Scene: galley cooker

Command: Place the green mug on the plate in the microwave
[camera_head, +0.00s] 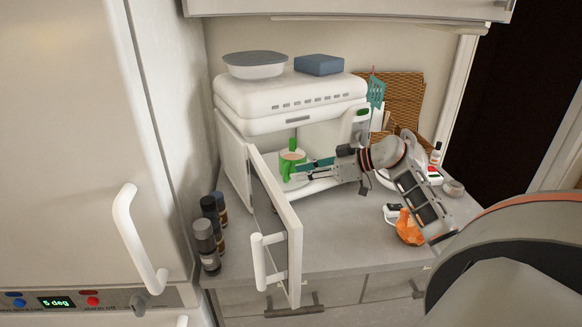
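The microwave (235,150) stands on the counter with its door (275,225) swung wide open toward me. A mug (290,170) with green and pale parts is inside the open cavity, and looks upright. My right gripper (303,170) reaches into the cavity from the right, its fingers pointing left at the mug. The fingertips overlap the mug's right side in this view. I cannot tell whether they grip it or only lie beside it. The plate is not clearly visible, so I cannot tell whether the mug rests on it. My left gripper is out of view.
Several dark bottles (207,240) stand left of the microwave door. A bowl (255,64) and a blue box (319,65) sit on top of the microwave. An orange item (408,228) lies on the counter at the right. The counter front (345,245) is clear.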

